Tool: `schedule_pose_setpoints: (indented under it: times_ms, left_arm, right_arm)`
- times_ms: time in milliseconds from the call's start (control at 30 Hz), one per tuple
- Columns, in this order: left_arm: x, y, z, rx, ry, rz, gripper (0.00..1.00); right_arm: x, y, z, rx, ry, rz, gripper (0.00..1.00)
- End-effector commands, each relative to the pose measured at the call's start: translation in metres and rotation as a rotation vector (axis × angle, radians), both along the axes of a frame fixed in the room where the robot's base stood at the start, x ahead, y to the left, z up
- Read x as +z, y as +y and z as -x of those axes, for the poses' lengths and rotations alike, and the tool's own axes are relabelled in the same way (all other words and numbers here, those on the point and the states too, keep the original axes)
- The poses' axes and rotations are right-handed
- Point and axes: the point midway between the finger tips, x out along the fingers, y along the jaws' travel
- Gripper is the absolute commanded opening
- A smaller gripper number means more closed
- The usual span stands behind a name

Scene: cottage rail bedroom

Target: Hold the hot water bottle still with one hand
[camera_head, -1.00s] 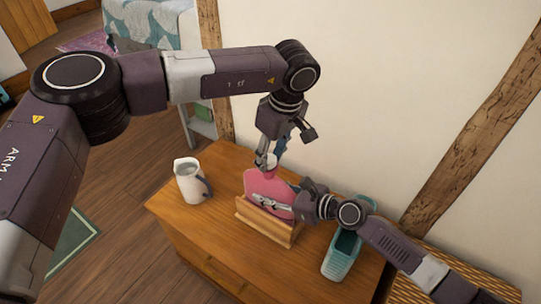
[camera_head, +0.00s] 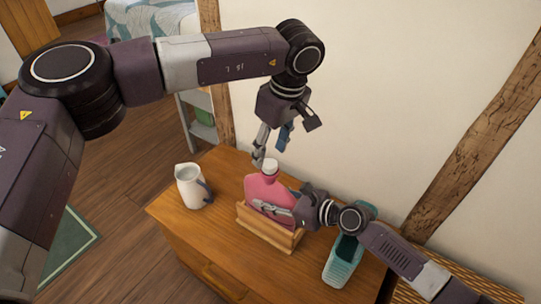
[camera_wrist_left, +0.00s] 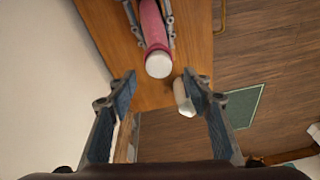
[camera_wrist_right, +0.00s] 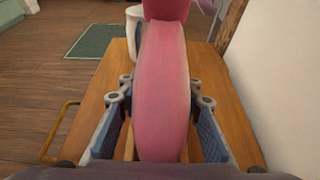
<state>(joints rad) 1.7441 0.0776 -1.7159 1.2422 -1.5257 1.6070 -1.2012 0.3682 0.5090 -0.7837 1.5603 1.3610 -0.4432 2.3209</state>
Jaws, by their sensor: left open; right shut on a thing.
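The pink hot water bottle (camera_head: 262,189) stands upright in a wooden holder (camera_head: 272,234) on the wooden dresser. Its white stopper (camera_head: 270,165) is on top of the neck. My right gripper (camera_head: 268,204) is shut on the bottle's body from the right; the right wrist view shows its fingers on both sides of the pink body (camera_wrist_right: 163,90). My left gripper (camera_head: 268,150) is above the bottle, open and empty. In the left wrist view the stopper (camera_wrist_left: 159,64) lies beyond the spread left fingertips (camera_wrist_left: 158,85), apart from them.
A white jug (camera_head: 190,186) with a dark handle stands left of the holder on the dresser top (camera_head: 222,221). The wall rises close behind the dresser.

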Motion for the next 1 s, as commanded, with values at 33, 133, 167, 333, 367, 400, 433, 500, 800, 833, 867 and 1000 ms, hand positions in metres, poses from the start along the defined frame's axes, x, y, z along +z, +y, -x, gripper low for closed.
schedule_pose_setpoints:
  times_ms: [33, 133, 167, 333, 367, 400, 433, 500, 800, 833, 867, 1000]
  left_arm:
    - [0.000, 0.000, 0.000, 0.000, 0.000, 0.000, 0.46]
    - [0.000, 0.000, 0.000, 0.000, 0.000, 0.000, 0.46]
    - [0.000, 0.000, 0.000, 0.001, 0.000, 0.000, 0.48]
    - [0.001, 0.000, 0.000, 0.052, -0.007, 0.008, 0.48]
    - [0.002, 0.000, 0.000, 0.075, -0.011, 0.012, 0.48]
    - [0.003, 0.000, 0.000, 0.115, -0.016, 0.018, 0.48]
    - [0.003, 0.000, 0.000, 0.150, -0.020, 0.023, 0.48]
    - [0.006, 0.000, 0.000, 0.249, -0.033, 0.038, 0.48]
    - [0.017, -0.001, 0.000, 0.755, -0.096, 0.107, 0.48]
    - [0.018, -0.001, 0.000, 0.808, -0.101, 0.114, 0.48]
    - [0.019, -0.001, 0.000, 0.858, -0.107, 0.119, 0.48]
    - [0.025, -0.001, 0.001, 1.097, -0.132, 0.147, 0.48]
  right_arm:
    - [0.002, 0.000, -0.001, -0.001, -0.004, -0.002, 0.00]
    - [0.002, 0.000, -0.001, -0.001, -0.003, -0.002, 0.00]
    - [0.002, 0.000, -0.001, -0.001, -0.003, -0.002, 0.00]
    - [0.002, 0.000, -0.001, -0.001, -0.003, -0.001, 0.00]
    - [0.002, 0.000, -0.001, -0.001, -0.003, -0.001, 0.00]
    - [0.002, 0.000, -0.001, -0.001, -0.003, -0.001, 0.00]
    - [0.001, -0.001, -0.001, -0.001, -0.003, -0.001, 0.00]
    - [0.001, -0.001, -0.001, -0.001, -0.003, -0.001, 0.00]
    - [0.001, -0.001, -0.001, -0.001, -0.002, 0.000, 0.00]
    - [0.001, -0.001, -0.001, -0.001, -0.002, 0.000, 0.00]
    - [0.001, -0.001, -0.001, -0.001, -0.002, 0.000, 0.00]
    - [0.000, -0.001, -0.001, -0.001, -0.001, 0.001, 0.00]
